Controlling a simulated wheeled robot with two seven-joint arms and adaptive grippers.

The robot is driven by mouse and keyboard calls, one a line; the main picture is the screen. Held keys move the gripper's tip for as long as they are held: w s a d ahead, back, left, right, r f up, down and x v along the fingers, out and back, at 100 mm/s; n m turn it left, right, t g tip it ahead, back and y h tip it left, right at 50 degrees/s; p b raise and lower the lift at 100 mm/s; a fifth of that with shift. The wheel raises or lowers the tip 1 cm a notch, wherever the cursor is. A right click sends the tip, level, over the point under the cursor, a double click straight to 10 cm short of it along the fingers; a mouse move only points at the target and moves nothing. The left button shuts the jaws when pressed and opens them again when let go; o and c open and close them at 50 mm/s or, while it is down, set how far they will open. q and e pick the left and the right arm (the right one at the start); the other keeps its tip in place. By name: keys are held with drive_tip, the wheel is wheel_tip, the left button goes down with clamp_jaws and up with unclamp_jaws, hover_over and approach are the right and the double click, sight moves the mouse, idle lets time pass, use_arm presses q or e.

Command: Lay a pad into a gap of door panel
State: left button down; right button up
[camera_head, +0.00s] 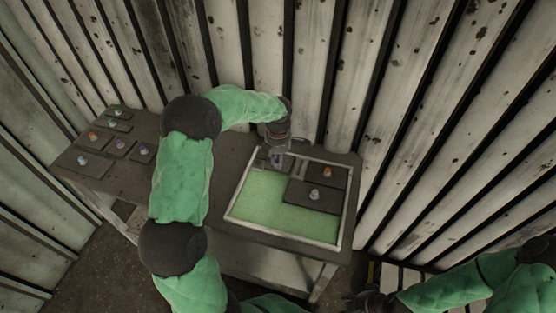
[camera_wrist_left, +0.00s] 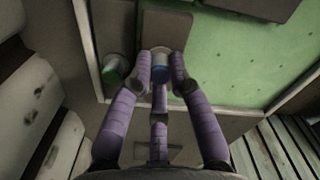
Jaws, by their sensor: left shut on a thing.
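The door panel is a pale frame (camera_head: 232,203) around a green bed (camera_head: 262,203), lying on the dark table. Two dark pads lie in its right part: one with an orange knob (camera_head: 331,172) at the back right and one with a pale knob (camera_head: 314,194) in front of it. My left gripper (camera_head: 277,162) is at the panel's back left edge, shut on a blue knob (camera_wrist_left: 160,72). The brown pad (camera_wrist_left: 165,32) under that knob shows in the left wrist view. Whether this pad touches the bed is unclear. My right gripper (camera_head: 368,299) is low at the right, away from the panel.
Several dark pads with knobs (camera_head: 82,160) lie on the left end of the table (camera_head: 135,180). A ribbed metal wall (camera_head: 340,70) stands close behind the table.

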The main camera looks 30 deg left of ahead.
use_arm(q)
drive_tip(key=shift+f+b, duration=0.65)
drive_tip(key=shift+f, duration=0.05)
idle(0.6)
drive_tip(key=c, duration=0.6)
unclamp_jaws()
drive_tip(key=shift+r, duration=0.1)
drive_tip(key=shift+r+p, duration=2)
drive_tip(key=shift+r, duration=1.45)
